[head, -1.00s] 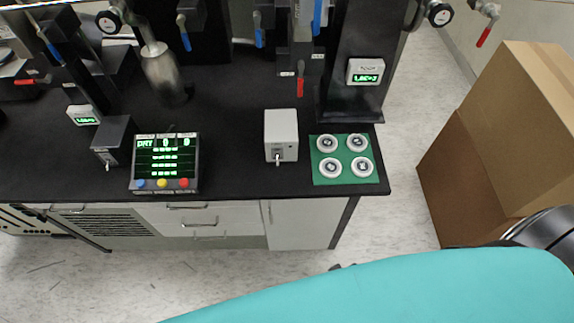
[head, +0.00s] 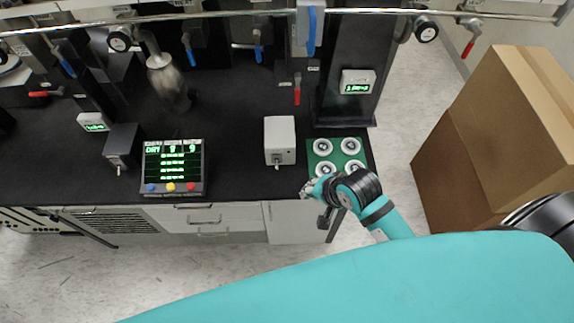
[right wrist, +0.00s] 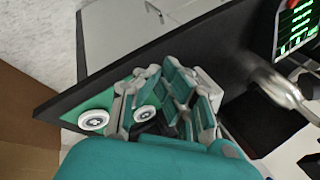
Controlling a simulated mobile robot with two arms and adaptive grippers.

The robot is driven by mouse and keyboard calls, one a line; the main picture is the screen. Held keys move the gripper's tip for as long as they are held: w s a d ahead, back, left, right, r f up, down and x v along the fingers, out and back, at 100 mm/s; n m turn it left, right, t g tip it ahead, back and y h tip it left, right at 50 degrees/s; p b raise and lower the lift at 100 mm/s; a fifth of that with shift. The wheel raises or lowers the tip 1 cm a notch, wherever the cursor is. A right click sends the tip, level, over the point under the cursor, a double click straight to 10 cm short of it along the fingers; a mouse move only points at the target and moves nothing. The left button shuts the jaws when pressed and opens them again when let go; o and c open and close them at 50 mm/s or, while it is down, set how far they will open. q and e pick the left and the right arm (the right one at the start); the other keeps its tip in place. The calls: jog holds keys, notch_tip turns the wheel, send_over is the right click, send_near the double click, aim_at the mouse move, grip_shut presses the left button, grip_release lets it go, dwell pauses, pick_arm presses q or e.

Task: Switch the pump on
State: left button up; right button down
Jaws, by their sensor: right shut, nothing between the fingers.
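A pale box (head: 280,135) with a small toggle lever (head: 277,166) on its front stands near the front edge of the black bench. A dark box (head: 122,142) with a similar lever (head: 118,171) stands further left. Their labels are too small to read, so I cannot tell which one is the pump switch. My right gripper (head: 308,190) is shut and empty at the bench's front edge, right of the pale box and in front of it. In the right wrist view its fingers (right wrist: 178,98) are apart from a large silver lever (right wrist: 283,88). My left gripper is out of view.
A green mat (head: 314,158) with several white round pieces lies beside my right gripper. A display panel (head: 173,163) with coloured buttons stands between the boxes. A dark column (head: 345,98) rises behind the mat. Cardboard boxes (head: 470,160) stand on the floor at right.

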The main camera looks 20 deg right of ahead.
aim_at(282, 168)
jog(key=w+m+t+y, duration=0.1)
jog(key=w+m, duration=0.6)
jog(key=m, duration=0.2)
jog(key=shift+w+d, duration=0.25)
jog(key=p+x, duration=0.1)
jog(key=x, duration=0.8)
jog(key=shift+w+a, duration=0.15)
jog(key=shift+w, duration=0.1)
jog(key=shift+w+f, duration=0.2)
jog(key=shift+f, duration=0.15)
jog(key=shift+w, duration=0.15)
